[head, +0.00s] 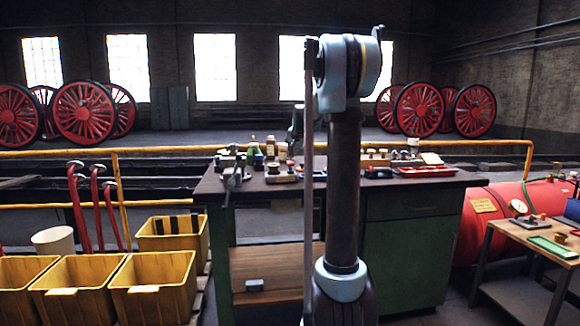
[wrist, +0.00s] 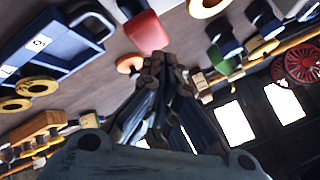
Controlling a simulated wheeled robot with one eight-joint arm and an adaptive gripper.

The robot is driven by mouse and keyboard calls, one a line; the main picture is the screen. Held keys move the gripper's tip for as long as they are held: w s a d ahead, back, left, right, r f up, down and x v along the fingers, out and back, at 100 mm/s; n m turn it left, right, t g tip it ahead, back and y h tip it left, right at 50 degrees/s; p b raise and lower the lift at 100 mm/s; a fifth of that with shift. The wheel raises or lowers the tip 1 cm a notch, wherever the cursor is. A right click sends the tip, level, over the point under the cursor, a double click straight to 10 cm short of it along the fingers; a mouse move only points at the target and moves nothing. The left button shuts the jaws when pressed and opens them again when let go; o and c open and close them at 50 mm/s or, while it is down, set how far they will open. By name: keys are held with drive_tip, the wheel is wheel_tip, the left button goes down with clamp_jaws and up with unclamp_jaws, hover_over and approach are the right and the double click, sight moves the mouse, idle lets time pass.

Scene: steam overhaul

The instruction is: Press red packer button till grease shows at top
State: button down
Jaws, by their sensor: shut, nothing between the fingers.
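My gripper (wrist: 165,62) shows in the wrist view with its dark fingers closed together and nothing between them. A rounded red block (wrist: 146,32) lies just beyond the fingertips, a little to the left; I cannot tell whether it is the packer button. An orange ring-like piece (wrist: 130,64) is close beside the fingertips. Any touch between them and the fingers cannot be made out. In the head view my arm stands in front of the workbench (head: 412,235) and hides part of its top. No grease can be made out.
The bench carries bottles (head: 270,148), a red tray (head: 427,171) and small tools. In the wrist view a blue tray (wrist: 50,45) is at left. Yellow bins (head: 155,287) stand at lower left, a wooden side table (head: 530,237) at right. A yellow rail (head: 170,149) runs behind.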

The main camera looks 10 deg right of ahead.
sight(293, 162)
drive_tip(key=shift+r, duration=2.5)
drive_tip(key=shift+r, duration=0.1)
idle(0.4)
wheel_tip(293, 162, up, 4)
drive_tip(key=shift+f, duration=0.25)
drive_tip(key=shift+f, duration=4.4)
drive_tip(key=shift+f, duration=0.1)
drive_tip(key=shift+f, duration=0.25)
